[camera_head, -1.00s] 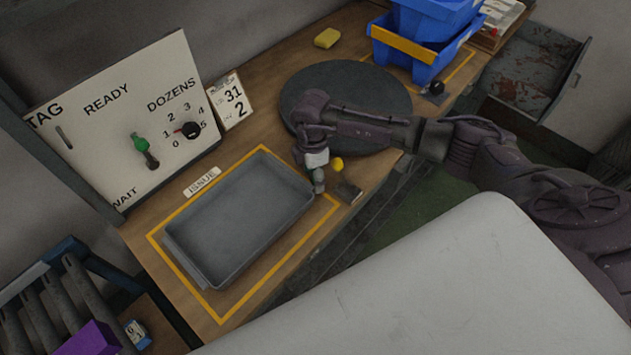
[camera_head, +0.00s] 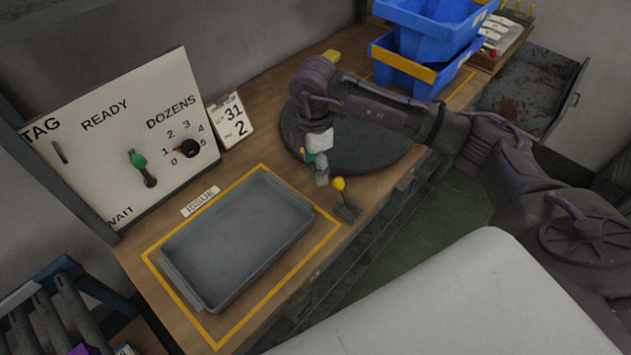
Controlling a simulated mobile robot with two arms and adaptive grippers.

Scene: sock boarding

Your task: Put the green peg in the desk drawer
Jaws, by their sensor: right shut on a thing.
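My right gripper (camera_head: 321,177) is shut, fingers pointing down, above the front edge of the dark round mat on the bench. A small green piece (camera_head: 310,157) shows at its fingers and looks like the green peg; most of it is hidden by the gripper. An open grey metal drawer (camera_head: 522,92) with rusty patches inside shows at the back right, beyond my right arm; it looks empty. My left gripper is not in view.
A yellow-knobbed lever (camera_head: 339,184) stands just in front of the gripper. A grey tray (camera_head: 235,235) lies to the left. Stacked blue bins (camera_head: 425,45) stand behind my arm. A board (camera_head: 110,140) with a green-knobbed lever stands at the left.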

